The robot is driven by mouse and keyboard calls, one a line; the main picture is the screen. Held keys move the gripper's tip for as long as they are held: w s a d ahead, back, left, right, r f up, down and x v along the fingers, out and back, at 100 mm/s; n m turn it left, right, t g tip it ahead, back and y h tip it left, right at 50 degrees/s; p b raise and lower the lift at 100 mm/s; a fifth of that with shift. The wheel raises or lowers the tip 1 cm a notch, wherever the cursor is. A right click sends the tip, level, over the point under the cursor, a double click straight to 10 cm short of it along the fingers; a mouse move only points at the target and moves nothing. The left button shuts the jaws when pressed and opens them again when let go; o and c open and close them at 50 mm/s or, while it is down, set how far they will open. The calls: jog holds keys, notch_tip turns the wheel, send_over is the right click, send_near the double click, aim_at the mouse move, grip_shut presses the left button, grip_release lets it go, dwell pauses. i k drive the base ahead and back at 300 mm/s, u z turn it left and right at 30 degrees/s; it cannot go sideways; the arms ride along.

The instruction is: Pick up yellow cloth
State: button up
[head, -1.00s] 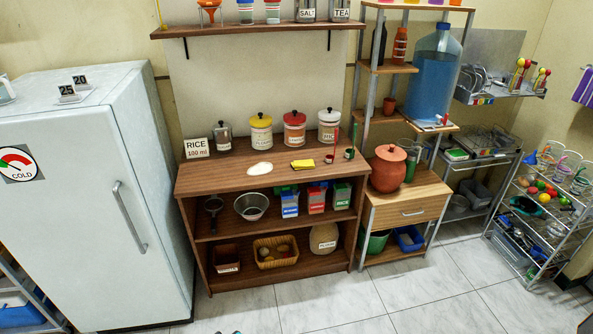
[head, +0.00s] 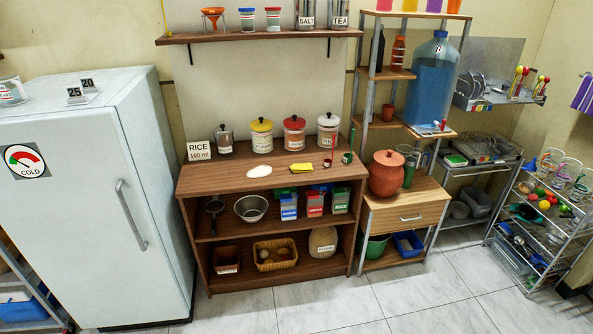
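The yellow cloth (head: 301,167) lies flat on the top of the brown wooden counter (head: 215,178), a little right of its middle. A white patch (head: 259,172) lies on the counter to its left. Small red and green items stand close to its right. My gripper is not visible in the head view, so its state and its distance from the cloth do not show.
Several lidded jars (head: 294,133) stand behind the cloth. A RICE sign (head: 199,150) is at the counter's left. A white fridge (head: 90,200) stands left, and a shelf unit with a clay pot (head: 387,174) stands right. The tiled floor (head: 290,308) in front is clear.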

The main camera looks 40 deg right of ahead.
aim_at(298, 168)
jog(key=z, duration=0.1)
jog(key=i, duration=0.95)
jog(key=u, duration=0.05)
